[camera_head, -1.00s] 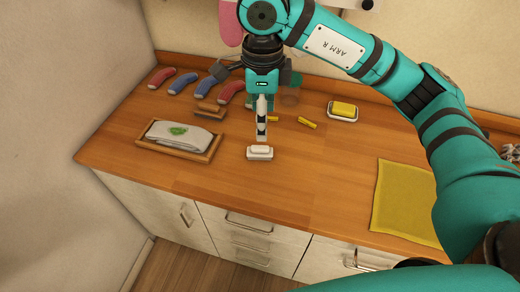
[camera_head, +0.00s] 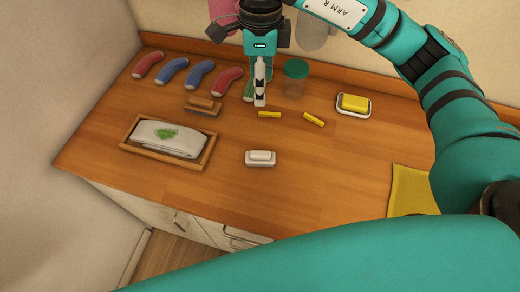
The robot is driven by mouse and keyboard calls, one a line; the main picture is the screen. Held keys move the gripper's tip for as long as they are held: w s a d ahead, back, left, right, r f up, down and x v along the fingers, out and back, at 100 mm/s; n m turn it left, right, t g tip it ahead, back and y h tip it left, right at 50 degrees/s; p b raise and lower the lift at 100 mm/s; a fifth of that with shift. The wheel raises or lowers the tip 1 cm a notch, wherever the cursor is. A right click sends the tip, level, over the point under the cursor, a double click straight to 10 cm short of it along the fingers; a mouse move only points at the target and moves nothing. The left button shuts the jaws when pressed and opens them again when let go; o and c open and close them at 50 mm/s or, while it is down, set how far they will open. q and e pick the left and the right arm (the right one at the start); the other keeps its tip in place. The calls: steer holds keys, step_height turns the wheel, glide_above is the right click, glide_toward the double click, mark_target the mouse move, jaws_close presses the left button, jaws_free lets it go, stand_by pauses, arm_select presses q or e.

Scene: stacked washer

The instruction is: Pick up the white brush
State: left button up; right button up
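The white brush (camera_head: 260,158), a small block with a raised grip on top, lies on the wooden counter (camera_head: 300,185) near its front middle. My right gripper (camera_head: 260,98) points down beyond the brush in the picture, apart from it. Its fingers are seen edge-on and overlap, so I cannot tell whether they are open or shut. I see nothing held in it. My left gripper is not in view.
A tray with a folded cloth (camera_head: 206,156) stands left of the brush. A brown brush (camera_head: 204,103), several socks (camera_head: 198,74), yellow pegs (camera_head: 313,119), a glass jar (camera_head: 295,80), yellow soap (camera_head: 354,104) and a yellow cloth (camera_head: 408,190) surround clear counter.

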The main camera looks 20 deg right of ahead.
step_height(320, 180, down, 4)
steer(key=s+r+b, duration=0.1)
steer(key=b, duration=0.2)
arm_select(q)
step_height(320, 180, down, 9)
steer(key=b, duration=0.6)
arm_select(e)
glide_toward(260, 153)
step_height(260, 153, down, 5)
steer(key=p, duration=0.2)
steer(key=shift+r+p, duration=0.1)
steer(key=shift+p, duration=0.25)
step_height(260, 153, down, 5)
steer(key=shift+s+r+p, duration=0.1)
steer(key=shift+p, duration=1)
steer(key=shift+f, duration=0.3)
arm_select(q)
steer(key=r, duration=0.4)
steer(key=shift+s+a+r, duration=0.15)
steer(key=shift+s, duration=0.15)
arm_select(e)
steer(key=c, duration=1.3)
